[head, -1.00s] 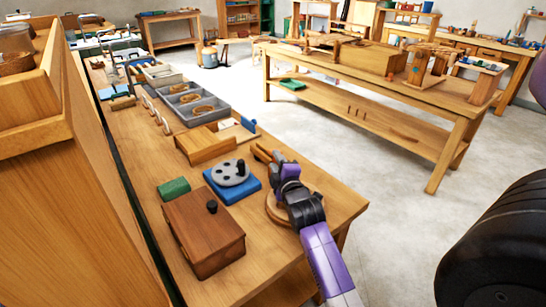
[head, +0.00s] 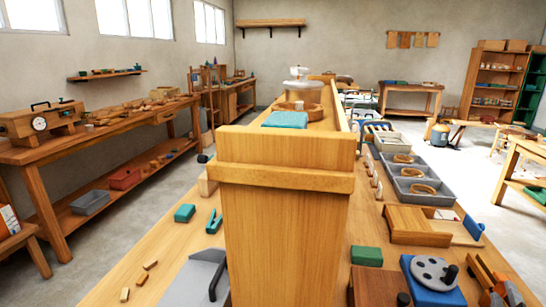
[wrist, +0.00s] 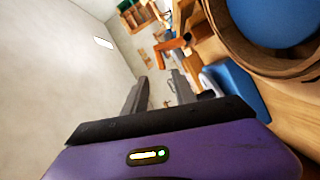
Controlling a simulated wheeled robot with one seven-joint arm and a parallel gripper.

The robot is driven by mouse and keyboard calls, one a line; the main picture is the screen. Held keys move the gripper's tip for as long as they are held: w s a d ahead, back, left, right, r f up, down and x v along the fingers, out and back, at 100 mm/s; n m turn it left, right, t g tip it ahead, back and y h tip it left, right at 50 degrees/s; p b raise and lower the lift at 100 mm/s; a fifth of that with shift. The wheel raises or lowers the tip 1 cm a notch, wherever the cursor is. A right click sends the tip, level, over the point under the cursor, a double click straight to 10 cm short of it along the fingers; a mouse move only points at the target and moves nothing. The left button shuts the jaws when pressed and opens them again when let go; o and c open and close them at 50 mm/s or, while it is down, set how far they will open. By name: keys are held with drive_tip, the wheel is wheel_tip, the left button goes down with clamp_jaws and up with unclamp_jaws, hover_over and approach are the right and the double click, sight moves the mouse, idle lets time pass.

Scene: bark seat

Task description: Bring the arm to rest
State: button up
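In the wrist view my gripper (wrist: 159,78) has its two grey fingers apart, with a gap between them and nothing held. A round wooden rim (wrist: 240,55) around a blue surface (wrist: 275,18) is close to its right side. A blue block (wrist: 238,88) shows below that rim, partly hidden by my gripper. Most of the arm is out of that view.
A tall wooden partition (head: 280,225) stands along the bench's middle. Grey trays (head: 415,190), a wooden box (head: 415,226) and a green block (head: 366,256) lie to its right. A grey metal piece (head: 195,280) and teal items (head: 185,213) lie to its left. Floor is open beyond the bench.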

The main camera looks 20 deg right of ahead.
drive_tip(key=s+a+r+m+t+y+p, duration=0.1)
drive_tip(key=s+a+m+t+y, duration=0.15)
drive_tip(key=a, duration=1.05)
drive_tip(key=s+a+r+m+t+y, duration=0.1)
drive_tip(key=a+r+m+t+y, duration=0.2)
drive_tip(key=a, duration=1)
drive_tip(key=s+a+f+n+g+y+p, duration=0.1)
drive_tip(key=s+a+f+y, duration=0.1)
drive_tip(key=s+a+y, duration=0.6)
drive_tip(key=s+a, duration=0.7)
drive_tip(key=a, duration=0.4)
drive_tip(key=shift+s+f+n, duration=0.25)
drive_tip(key=shift+f+n, duration=0.1)
